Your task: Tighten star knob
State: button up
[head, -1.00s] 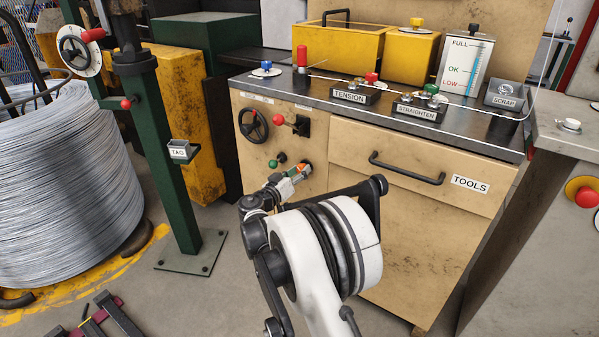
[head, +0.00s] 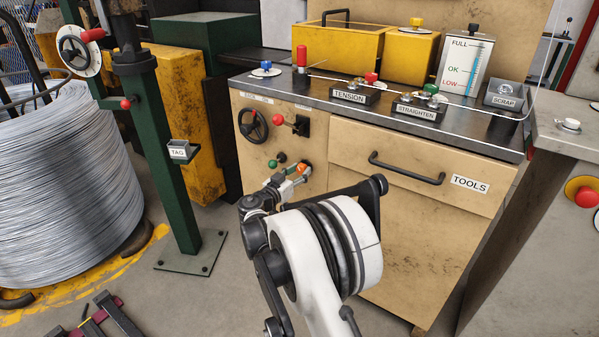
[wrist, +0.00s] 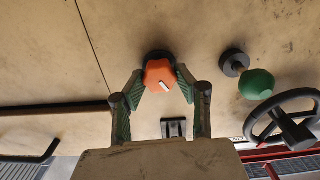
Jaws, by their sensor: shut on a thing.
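The star knob (wrist: 159,74) is orange with a white mark on its face. It sits on a dark round base on the beige cabinet front in the wrist view. My gripper (wrist: 157,82) has its two green-padded fingers closed on either side of the knob. In the head view the orange knob (head: 303,169) shows low on the cabinet front, partly hidden by my gripper (head: 298,174). The white mark points to the lower right in the wrist view.
Near the star knob are a green ball knob (head: 273,163), a black handwheel (head: 253,126) and a red-tipped lever (head: 286,121). The TOOLS drawer (head: 415,165) with its black handle is to the right.

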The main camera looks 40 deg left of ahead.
jog(key=o, duration=1.1)
jog(key=shift+o, duration=0.2)
jog(key=s+d, duration=0.1)
jog(key=s, duration=1.1)
